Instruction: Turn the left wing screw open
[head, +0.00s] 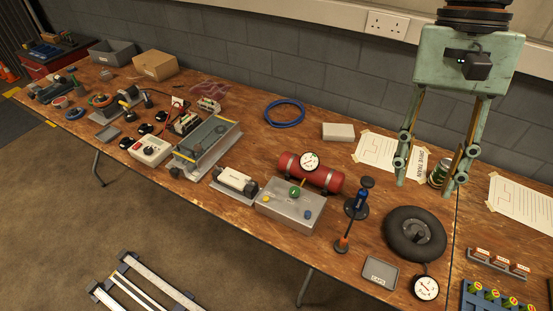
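I cannot make out for sure which part is the left wing screw. A silver box (290,208) stands near the middle of the bench. A green knob (295,191) with a yellow stem is on top of it. A small yellow part (266,199) is at its left and a small blue part (309,214) at its right; their exact shape is too small to tell. My gripper (424,188) hangs at the upper right, well to the right of the box. Its two fingers are wide apart with nothing between them.
A red cylinder with a gauge (312,176) lies just behind the box. A can (438,174) stands beside my gripper.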

